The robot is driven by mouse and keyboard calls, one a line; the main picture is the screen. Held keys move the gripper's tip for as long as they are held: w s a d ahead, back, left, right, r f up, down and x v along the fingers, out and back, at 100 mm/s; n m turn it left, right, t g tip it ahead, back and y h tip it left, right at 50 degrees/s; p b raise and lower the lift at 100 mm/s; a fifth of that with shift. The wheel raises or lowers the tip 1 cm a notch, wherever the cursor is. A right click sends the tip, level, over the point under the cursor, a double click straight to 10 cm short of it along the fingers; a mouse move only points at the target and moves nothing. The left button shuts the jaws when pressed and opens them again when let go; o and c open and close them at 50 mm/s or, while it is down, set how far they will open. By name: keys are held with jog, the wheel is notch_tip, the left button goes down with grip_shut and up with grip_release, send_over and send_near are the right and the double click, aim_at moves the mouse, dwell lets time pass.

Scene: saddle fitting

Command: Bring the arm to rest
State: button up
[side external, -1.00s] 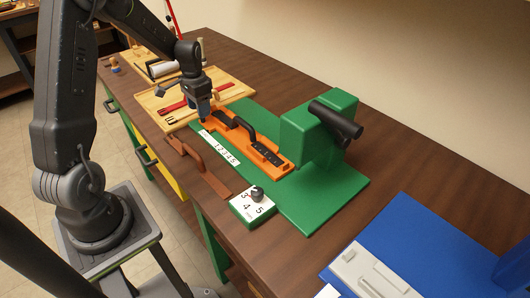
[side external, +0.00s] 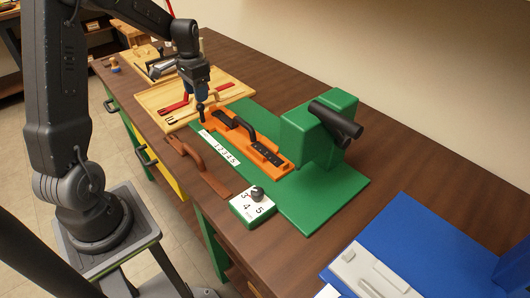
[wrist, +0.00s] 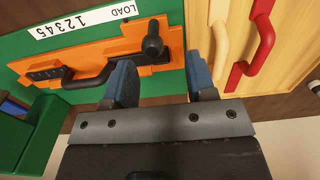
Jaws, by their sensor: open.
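My gripper (wrist: 162,82) is open and empty. In the side view my gripper (side external: 200,97) hangs above the far end of the orange fixture (side external: 287,167), near the wooden tray. In the wrist view the orange fixture (wrist: 100,45) lies beyond the fingertips, with a black handle (wrist: 88,80) and a dark round knob (wrist: 153,45) on it. The knob sits close to the left blue finger. Nothing shows between the fingers except background.
A wooden tray (side external: 238,91) holds red and pale handled pieces. A green base (side external: 330,195) carries a block with a black cylinder (side external: 337,124). A brown handled strip (side external: 208,176), a numbered dial box (side external: 252,206) and a blue mat (side external: 430,240) lie nearby.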

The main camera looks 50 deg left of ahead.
jog(key=shift+r, duration=0.2)
jog(key=shift+d+r, duration=0.1)
jog(key=s+d+r+t, duration=0.2)
jog(key=s+d+r, duration=0.3)
jog(key=d, duration=0.5)
jog(key=s+d+r+t, duration=0.2)
jog(key=s+d+r, duration=0.1)
jog(key=d+r, duration=0.55)
jog(key=s+d+f+t, duration=0.1)
jog(key=s+d, duration=0.6)
jog(key=s, duration=0.1)
jog(key=shift+t, duration=0.3)
jog(key=shift+f, duration=0.1)
dwell(0.5)
